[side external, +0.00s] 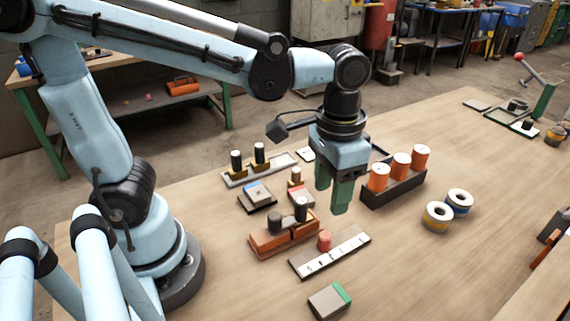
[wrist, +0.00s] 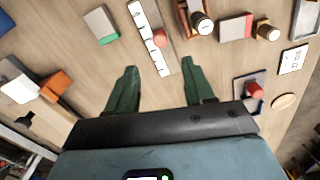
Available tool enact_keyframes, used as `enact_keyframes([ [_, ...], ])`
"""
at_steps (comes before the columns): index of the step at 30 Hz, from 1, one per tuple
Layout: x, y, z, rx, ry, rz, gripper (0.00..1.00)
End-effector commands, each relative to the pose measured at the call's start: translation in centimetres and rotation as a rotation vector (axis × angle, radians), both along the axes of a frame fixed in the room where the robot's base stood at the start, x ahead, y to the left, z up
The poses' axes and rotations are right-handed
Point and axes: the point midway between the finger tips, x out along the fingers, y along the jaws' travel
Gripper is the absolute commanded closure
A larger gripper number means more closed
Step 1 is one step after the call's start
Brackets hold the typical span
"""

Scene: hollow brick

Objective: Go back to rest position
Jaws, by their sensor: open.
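My gripper (side external: 331,197) hangs over the middle of the wooden table, fingers pointing down. In the wrist view its two green fingers (wrist: 160,75) are apart, with only bare table and part of a white strip showing between them. It holds nothing. My arm reaches across from its base at the left. In the side view the fingers are above the table, near an orange brick-like block, a labelled white strip and a black rack.
Close by are an orange block (side external: 284,236), a labelled white strip (side external: 330,256), a red cylinder (side external: 324,241) and a black rack (side external: 392,190) with orange cylinders. Tape-like rolls (side external: 438,215) lie to the right. A grey-green block (side external: 330,300) lies in front. The right-hand middle tabletop is clear.

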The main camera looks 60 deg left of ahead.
Motion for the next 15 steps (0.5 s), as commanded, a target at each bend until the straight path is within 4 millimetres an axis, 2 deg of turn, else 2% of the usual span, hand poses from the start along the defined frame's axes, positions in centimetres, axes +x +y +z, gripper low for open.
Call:
enact_keyframes([
  [4,-0.04,0.02,0.58,0.0,0.0,0.0,0.47],
  [15,-0.03,0.18,0.64,-0.003,-0.008,0.003,0.47],
])
